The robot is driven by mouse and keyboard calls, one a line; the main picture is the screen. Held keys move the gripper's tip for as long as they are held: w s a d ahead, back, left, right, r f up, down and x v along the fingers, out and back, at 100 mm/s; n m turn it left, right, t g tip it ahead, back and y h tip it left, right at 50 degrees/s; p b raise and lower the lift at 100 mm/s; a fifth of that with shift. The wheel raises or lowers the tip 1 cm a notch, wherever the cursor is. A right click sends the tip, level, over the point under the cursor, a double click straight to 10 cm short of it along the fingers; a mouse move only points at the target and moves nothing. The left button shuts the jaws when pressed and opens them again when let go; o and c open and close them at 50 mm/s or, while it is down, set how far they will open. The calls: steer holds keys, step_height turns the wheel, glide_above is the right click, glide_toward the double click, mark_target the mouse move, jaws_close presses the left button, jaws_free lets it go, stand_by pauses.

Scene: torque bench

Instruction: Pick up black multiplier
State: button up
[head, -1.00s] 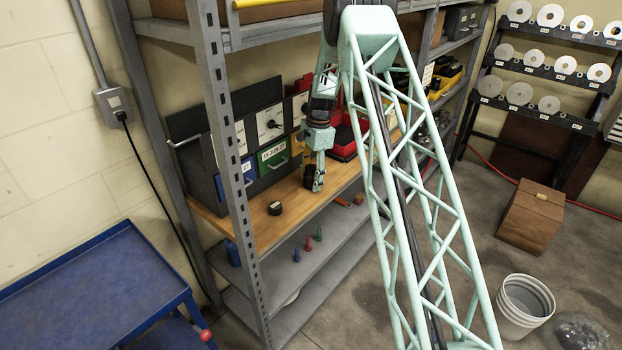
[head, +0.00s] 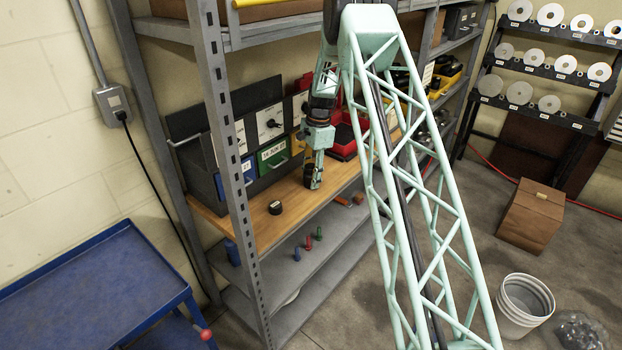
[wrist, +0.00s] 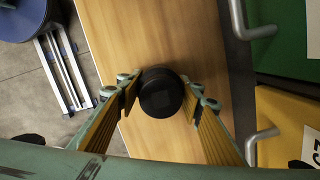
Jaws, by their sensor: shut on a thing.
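The black multiplier (wrist: 161,92) is a short, dark round cylinder, seen from its top in the wrist view. My gripper (wrist: 161,98) has one finger on each side of it, with the pads closed against its sides. In the head view my gripper (head: 314,184) points down at the wooden shelf top, and the multiplier (head: 308,178) is only partly seen behind a finger. I cannot tell whether it touches the wood or is just above it.
A second dark round piece (head: 275,208) lies on the wooden shelf (head: 262,228) to the left. Bins with green (head: 273,158) and yellow fronts stand behind my gripper. A grey rack post (head: 228,150) rises at the left. Small coloured pieces stand on the lower shelf.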

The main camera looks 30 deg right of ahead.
mark_target(312, 166)
steer(key=shift+w+r+p, duration=0.1)
steer(key=shift+r+p, duration=0.3)
steer(key=shift+r, duration=1.5)
steer(key=shift+s+f, duration=0.1)
steer(key=shift+s, duration=0.2)
steer(key=s+a+r+p, duration=0.1)
steer(key=s+a, duration=0.3)
steer(key=s, duration=1.1)
steer(key=shift+r, duration=0.2)
